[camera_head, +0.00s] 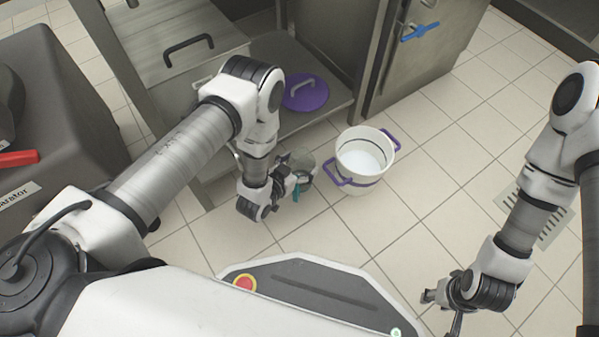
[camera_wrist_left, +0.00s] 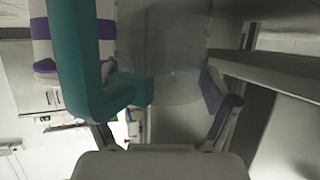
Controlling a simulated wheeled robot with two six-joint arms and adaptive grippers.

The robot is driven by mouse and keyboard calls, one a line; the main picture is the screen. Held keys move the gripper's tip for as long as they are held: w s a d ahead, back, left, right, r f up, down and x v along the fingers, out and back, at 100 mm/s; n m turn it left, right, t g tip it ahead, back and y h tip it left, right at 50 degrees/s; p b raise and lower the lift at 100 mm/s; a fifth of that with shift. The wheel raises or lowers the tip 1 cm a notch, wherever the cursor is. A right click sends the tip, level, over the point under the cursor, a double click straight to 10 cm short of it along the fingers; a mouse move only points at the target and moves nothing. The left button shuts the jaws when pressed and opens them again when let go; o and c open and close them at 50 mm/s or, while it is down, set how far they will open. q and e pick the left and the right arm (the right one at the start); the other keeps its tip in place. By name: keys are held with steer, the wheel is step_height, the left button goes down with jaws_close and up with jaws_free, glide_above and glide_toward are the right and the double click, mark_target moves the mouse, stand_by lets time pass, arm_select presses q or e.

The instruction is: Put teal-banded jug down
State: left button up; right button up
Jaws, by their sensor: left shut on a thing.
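The teal-banded jug (camera_head: 302,161) is a clear vessel with a teal handle (camera_wrist_left: 85,70). My left gripper (camera_head: 287,182) is shut on it, near the handle. In the left wrist view the jug's see-through body (camera_wrist_left: 165,45) fills the upper middle, beyond the fingers. In the head view the jug is over the floor, between the shelf unit and the white bucket, partly hidden by my gripper. I cannot tell whether its base touches anything. My right gripper (camera_head: 442,313) is open and empty, low at the right.
A white bucket (camera_head: 345,181) with purple handles and pale contents stands on the tiled floor, just right of the jug. A purple lid (camera_head: 305,93) lies on the metal shelf (camera_head: 335,98) behind. A steel door (camera_head: 410,60) with a blue handle is at the back.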

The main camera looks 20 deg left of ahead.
arm_select(q)
step_height(320, 180, down, 2)
steer(key=shift+r, duration=0.2)
arm_select(e)
steer(key=shift+f, duration=0.55)
arm_select(q)
steer(key=shift+f, duration=0.2)
steer(key=o, duration=1.6)
arm_select(e)
steer(key=shift+f, duration=0.1)
